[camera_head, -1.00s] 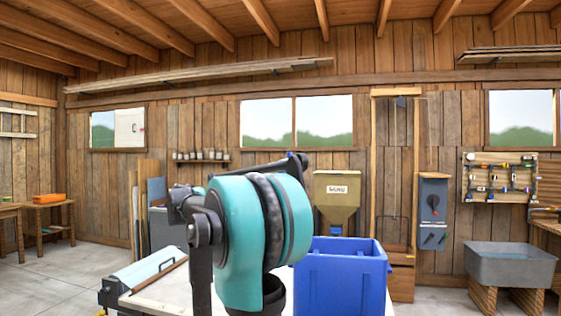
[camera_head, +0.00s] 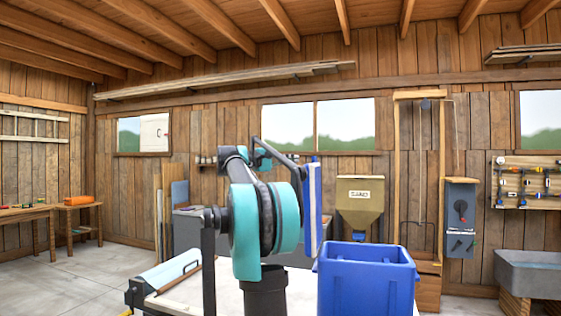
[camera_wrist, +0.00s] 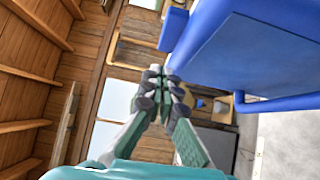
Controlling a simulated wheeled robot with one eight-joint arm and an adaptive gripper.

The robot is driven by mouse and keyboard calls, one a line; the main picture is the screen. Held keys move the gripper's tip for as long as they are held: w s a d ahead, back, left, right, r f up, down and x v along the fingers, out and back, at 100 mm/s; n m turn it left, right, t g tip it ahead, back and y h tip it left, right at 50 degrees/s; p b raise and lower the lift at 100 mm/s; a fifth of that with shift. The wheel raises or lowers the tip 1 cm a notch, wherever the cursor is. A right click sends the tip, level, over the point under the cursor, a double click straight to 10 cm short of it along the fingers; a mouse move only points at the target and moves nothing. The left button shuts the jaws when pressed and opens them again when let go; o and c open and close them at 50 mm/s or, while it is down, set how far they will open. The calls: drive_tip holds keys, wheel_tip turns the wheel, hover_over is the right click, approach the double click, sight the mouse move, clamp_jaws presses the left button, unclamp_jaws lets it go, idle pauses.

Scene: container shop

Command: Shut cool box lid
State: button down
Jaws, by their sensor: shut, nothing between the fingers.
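The cool box (camera_head: 367,285) is a blue, open-topped box at the lower right of the head view. Its lid (camera_head: 312,205) is a blue panel with a pale edge, standing roughly upright at the box's left side, so the box is open. In the wrist view a large blue panel (camera_wrist: 255,60), which seems to be the lid, fills the upper right. My gripper (camera_wrist: 160,73) is shut and empty, its fingertips close beside that panel's edge. I cannot tell whether they touch it. My arm hides the gripper in the head view.
A pale table (camera_head: 185,295) stands under and left of my arm. A tan hopper (camera_head: 360,200) and a grey wall cabinet (camera_head: 460,215) are behind the cool box. A grey sink (camera_head: 530,272) is at the right. The floor at the left is clear.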

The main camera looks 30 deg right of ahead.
drive_tip(key=s+d, duration=0.1)
drive_tip(key=d, duration=0.1)
drive_tip(key=s+d, duration=0.2)
idle(0.4)
drive_tip(key=shift+s+d+r, duration=0.15)
drive_tip(key=shift+s+d, duration=0.2)
drive_tip(key=s+d+f+m+t+y, duration=0.1)
drive_tip(key=s+d+f+m+y, duration=0.25)
drive_tip(key=s+d, duration=0.65)
drive_tip(key=s+d+f+m+t+y, duration=0.1)
drive_tip(key=s+d+f+m+y, duration=0.2)
drive_tip(key=s+d, duration=0.6)
drive_tip(key=shift+s+d+f+m+t+y, duration=0.7)
drive_tip(key=shift+s+d+f, duration=0.85)
drive_tip(key=shift+f, duration=2.55)
drive_tip(key=shift+s+d+f+m+t+y, duration=0.35)
drive_tip(key=shift+s+d+f+t+y, duration=0.75)
drive_tip(key=shift+f, duration=3)
drive_tip(key=shift+s+d+f+m+t+y, duration=0.75)
drive_tip(key=shift+s+d+f, duration=1.2)
drive_tip(key=shift+f, duration=2.15)
